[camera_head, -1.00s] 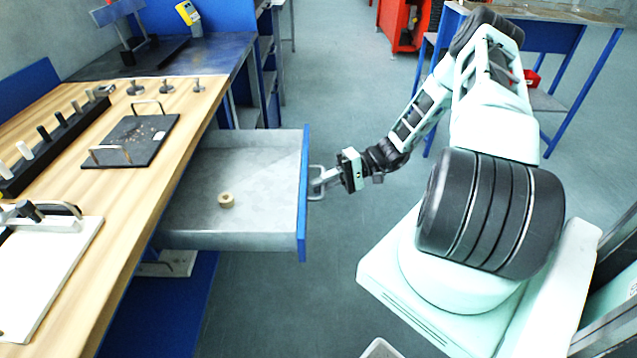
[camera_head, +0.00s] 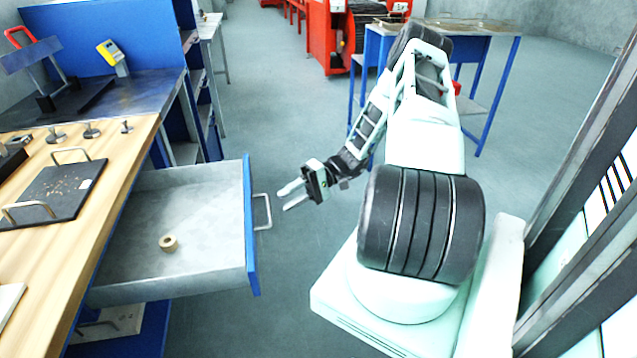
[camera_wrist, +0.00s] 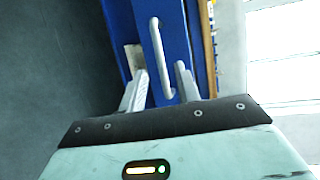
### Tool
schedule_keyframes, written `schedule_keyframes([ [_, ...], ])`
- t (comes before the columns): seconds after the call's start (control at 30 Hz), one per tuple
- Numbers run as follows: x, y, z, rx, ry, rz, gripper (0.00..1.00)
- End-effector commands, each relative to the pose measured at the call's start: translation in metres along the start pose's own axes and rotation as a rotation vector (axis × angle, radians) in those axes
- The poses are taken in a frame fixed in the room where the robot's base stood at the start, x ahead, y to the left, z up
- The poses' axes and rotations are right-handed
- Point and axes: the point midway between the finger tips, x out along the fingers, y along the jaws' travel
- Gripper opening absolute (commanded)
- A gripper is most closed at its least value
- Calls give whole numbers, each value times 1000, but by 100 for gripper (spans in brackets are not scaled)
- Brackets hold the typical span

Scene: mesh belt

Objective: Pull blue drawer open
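The blue drawer (camera_head: 251,225) stands pulled out from under the wooden workbench, its grey inside showing. A small tan ring (camera_head: 168,243) lies on the drawer floor. The metal drawer handle (camera_head: 263,211) is on the blue front, and it also shows in the wrist view (camera_wrist: 160,55).
The wooden bench top (camera_head: 105,190) carries a black tray (camera_head: 52,192) with metal handles and several small knobs. A blue-legged table (camera_head: 490,90) stands behind my arm, with red machines (camera_head: 335,35) farther back.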

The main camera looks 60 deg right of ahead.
Motion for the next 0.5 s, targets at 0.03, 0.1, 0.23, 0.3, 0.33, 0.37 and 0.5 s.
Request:
schedule_keyframes([
  [0.03, -13, 3, -1, -3, 4, 2, 32],
  [0.1, -30, 3, -1, -1, 3, 3, 32],
  [0.23, -59, 3, 0, -1, 3, 3, 32],
  [0.3, -73, 2, 0, -1, 2, 2, 32],
  [0.33, -78, 2, 0, 0, 2, 1, 32],
  [0.37, -83, 2, 0, 0, 2, 1, 32],
  [0.5, -99, 1, 0, -1, -1, 0, 32],
])
